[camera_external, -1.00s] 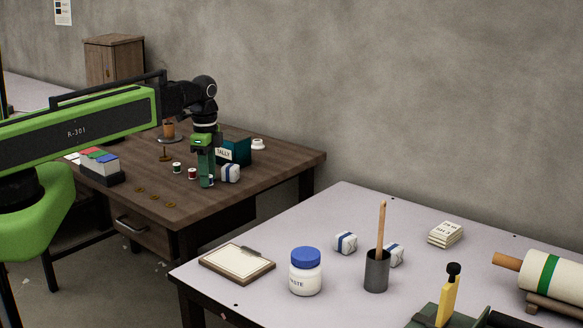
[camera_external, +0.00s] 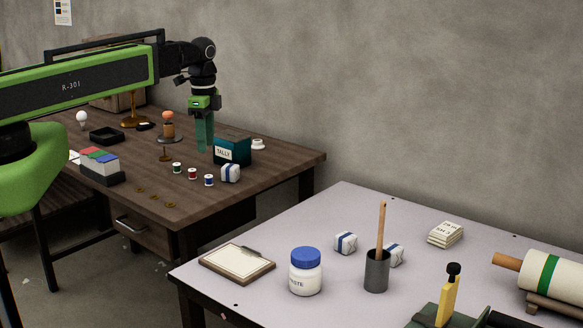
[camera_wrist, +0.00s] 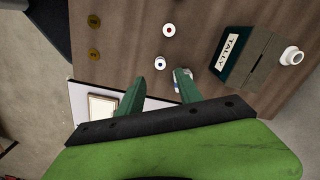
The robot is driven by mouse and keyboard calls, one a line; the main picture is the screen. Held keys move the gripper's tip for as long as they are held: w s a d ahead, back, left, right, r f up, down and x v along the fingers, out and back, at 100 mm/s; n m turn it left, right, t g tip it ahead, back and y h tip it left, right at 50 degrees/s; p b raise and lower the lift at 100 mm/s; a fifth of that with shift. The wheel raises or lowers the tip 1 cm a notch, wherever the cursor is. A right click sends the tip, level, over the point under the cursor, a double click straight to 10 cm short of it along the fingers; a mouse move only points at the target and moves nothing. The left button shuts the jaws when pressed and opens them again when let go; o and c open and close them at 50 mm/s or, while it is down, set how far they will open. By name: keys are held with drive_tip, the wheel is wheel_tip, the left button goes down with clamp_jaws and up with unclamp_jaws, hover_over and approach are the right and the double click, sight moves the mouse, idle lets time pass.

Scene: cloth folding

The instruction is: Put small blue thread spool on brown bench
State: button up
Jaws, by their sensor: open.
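The small blue thread spool (camera_external: 209,180) stands upright on the brown bench (camera_external: 245,193), at the right end of a short row with a red spool (camera_external: 192,174) and a green spool (camera_external: 177,168). In the wrist view the blue spool (camera_wrist: 160,63) stands ahead of and between the lines of my fingers, apart from them. My gripper (camera_external: 205,148) is open and empty, raised above the bench beside the teal tally box. Its two green fingers also show in the wrist view (camera_wrist: 157,88).
The teal tally box (camera_external: 232,151) and a blue-banded white bundle (camera_external: 231,173) stand close right of the spools. A tray of coloured blocks (camera_external: 101,168) is at left. A pale table (camera_external: 240,299) stands in front.

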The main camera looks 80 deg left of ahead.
wheel_tip(320, 180, up, 2)
drive_tip(key=shift+r+p, duration=0.1)
drive_tip(key=shift+p, duration=0.3)
drive_tip(key=w+d+n, duration=0.1)
drive_tip(key=w+d, duration=0.3)
drive_tip(key=d, duration=0.9)
drive_tip(key=w+d+n, duration=0.1)
drive_tip(key=w+d, duration=0.2)
drive_tip(key=d, duration=1.1)
drive_tip(key=w+d+n, duration=0.1)
drive_tip(key=w+d, duration=0.3)
drive_tip(key=d, duration=0.9)
drive_tip(key=shift+w+d+n, duration=0.15)
drive_tip(key=shift+w+n, duration=0.15)
drive_tip(key=shift+w, duration=0.05)
